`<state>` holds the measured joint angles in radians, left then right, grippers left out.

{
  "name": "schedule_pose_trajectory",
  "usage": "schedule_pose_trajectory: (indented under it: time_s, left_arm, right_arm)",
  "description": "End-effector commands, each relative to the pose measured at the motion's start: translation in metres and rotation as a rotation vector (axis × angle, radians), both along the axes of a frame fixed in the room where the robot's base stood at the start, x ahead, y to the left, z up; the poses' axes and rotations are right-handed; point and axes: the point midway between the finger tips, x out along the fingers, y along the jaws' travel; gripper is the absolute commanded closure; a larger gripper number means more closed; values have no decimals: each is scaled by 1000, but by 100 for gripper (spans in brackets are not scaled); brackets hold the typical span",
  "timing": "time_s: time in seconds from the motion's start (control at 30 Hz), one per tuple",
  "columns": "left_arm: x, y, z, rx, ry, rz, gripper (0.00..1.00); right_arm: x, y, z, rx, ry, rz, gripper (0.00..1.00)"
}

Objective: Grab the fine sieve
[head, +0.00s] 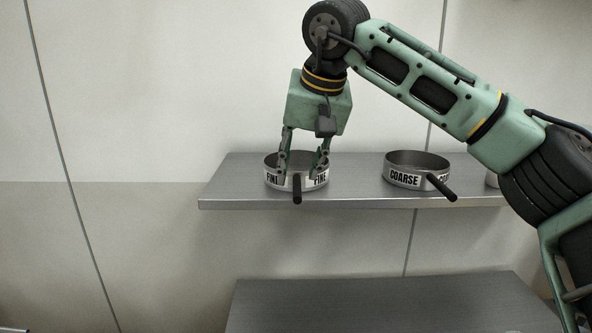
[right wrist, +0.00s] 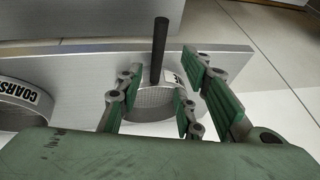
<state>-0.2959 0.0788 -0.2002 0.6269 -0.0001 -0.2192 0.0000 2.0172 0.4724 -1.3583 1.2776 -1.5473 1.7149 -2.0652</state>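The fine sieve (head: 297,188) is a round metal ring with FINE labels and a black handle, standing on the grey shelf (head: 350,200). The handle points toward the shelf's front edge. My right gripper (head: 302,172) points down at the sieve. Its fingers are spread and reach down to the rim, apart from one another. In the right wrist view the sieve (right wrist: 152,105) shows between and beyond the open fingers (right wrist: 163,112). Whether any finger touches the rim, or is inside or outside it, I cannot tell. My left gripper is out of view.
The coarse sieve (head: 417,168), with its black handle to the front right, stands on the same shelf to the right. A lower grey surface (head: 370,300) lies below. The shelf's left end is clear.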

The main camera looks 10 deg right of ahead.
Motion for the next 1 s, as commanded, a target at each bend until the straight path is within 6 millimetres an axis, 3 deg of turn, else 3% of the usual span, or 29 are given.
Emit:
schedule_pose_trajectory:
  time_s: [0.1, 0.3, 0.57, 0.93, 1.0]
  left_arm:
    - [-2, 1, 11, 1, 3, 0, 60]
    - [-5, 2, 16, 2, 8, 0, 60]
    - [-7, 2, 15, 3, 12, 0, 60]
    - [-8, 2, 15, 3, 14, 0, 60]
    - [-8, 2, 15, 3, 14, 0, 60]
  right_arm:
    - [6, -3, -16, -2, 5, 1, 66]
    - [15, -1, -37, -1, 1, 0, 66]
    - [15, 0, -39, 0, 0, 0, 67]
    - [15, 0, -39, 0, 0, 0, 100]
    - [15, 0, -39, 0, 0, 0, 100]
